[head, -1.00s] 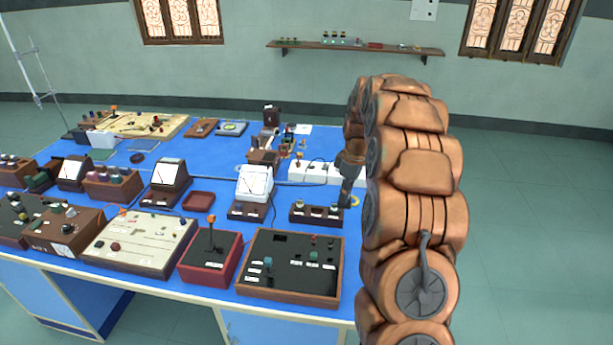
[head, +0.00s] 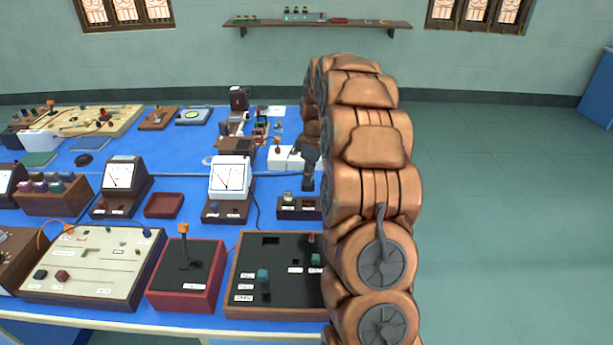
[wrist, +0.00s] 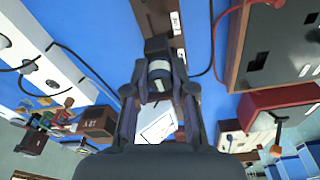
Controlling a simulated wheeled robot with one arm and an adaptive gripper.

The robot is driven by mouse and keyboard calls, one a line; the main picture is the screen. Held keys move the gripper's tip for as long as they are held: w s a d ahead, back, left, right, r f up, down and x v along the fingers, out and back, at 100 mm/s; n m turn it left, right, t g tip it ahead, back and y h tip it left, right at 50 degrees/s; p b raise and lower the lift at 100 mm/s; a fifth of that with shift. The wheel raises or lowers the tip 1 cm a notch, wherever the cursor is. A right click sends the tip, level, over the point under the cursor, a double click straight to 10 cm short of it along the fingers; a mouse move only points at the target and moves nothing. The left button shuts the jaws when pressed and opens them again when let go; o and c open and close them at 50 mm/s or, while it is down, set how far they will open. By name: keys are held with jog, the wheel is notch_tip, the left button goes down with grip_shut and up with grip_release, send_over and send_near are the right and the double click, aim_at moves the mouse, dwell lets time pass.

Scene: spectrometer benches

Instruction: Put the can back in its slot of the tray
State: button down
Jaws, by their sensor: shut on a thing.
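My gripper (wrist: 158,90) is shut on a small can (wrist: 158,70), a pale cylinder with a dark end between the fingertips in the wrist view. The tray (wrist: 152,12) is a narrow dark brown block with white labels; the gripper and can overlap its end in the wrist view. In the head view the tray (head: 299,214) stands on the blue bench, partly behind my arm, with a pale-topped item at its left. There my gripper (head: 309,184) is close above the tray's right part. The held can and the empty slot cannot be made out in the head view.
A white-faced meter (head: 230,178) stands just left of the tray. A black panel box (head: 275,285) and a red box with a lever (head: 187,275) are in front. A white block (head: 285,158) is behind. Dark cables lie nearby.

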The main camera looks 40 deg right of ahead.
aim_at(309, 190)
jog(key=shift+f, duration=0.2)
jog(key=shift+s+f, duration=0.1)
jog(key=shift+f, duration=1.85)
jog(key=shift+f+b, duration=0.55)
jog(key=shift+f, duration=0.8)
jog(key=c, duration=0.9)
grip_release()
jog(key=r, duration=0.7)
jog(key=s+r, duration=0.1)
jog(key=r, duration=0.3)
jog(key=shift+d, duration=0.4)
jog(key=shift+s+r, duration=0.1)
jog(key=shift+r, duration=0.4)
